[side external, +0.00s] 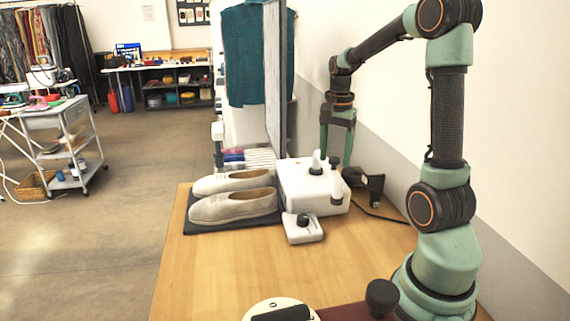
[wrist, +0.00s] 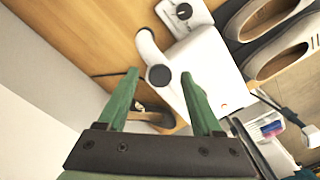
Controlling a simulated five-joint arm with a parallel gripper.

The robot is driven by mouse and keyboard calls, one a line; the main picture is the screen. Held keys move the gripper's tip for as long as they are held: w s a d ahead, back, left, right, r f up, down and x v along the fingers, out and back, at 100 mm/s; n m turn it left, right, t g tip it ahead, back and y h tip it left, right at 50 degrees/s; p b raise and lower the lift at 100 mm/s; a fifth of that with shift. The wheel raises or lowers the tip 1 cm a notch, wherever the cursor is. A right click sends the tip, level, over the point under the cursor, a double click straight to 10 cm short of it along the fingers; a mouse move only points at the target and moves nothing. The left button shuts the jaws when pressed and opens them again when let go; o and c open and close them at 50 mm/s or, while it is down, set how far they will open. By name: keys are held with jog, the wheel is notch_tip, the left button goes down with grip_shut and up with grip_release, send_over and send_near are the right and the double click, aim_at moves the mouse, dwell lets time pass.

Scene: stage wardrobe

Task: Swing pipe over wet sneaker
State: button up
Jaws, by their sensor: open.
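In the wrist view a curved white pipe (wrist: 149,45) with a black round part (wrist: 158,76) shows near the fingertips. Two pale sneakers lie side by side on a dark mat left of the box: a front one (side external: 232,207) and a back one (side external: 232,182). I cannot tell which is wet. My gripper (side external: 337,153) is open, pointing down above the box's back right side. It also shows in the wrist view (wrist: 160,75), with nothing visibly gripped.
A small white block with a black knob (side external: 303,229) sits in front of the box. A black object with a cord (side external: 370,185) lies right of the box, near the wall. A hanging teal garment (side external: 246,55) is behind. The table's front left is clear.

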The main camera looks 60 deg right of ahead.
grip_shut()
dwell(1.4)
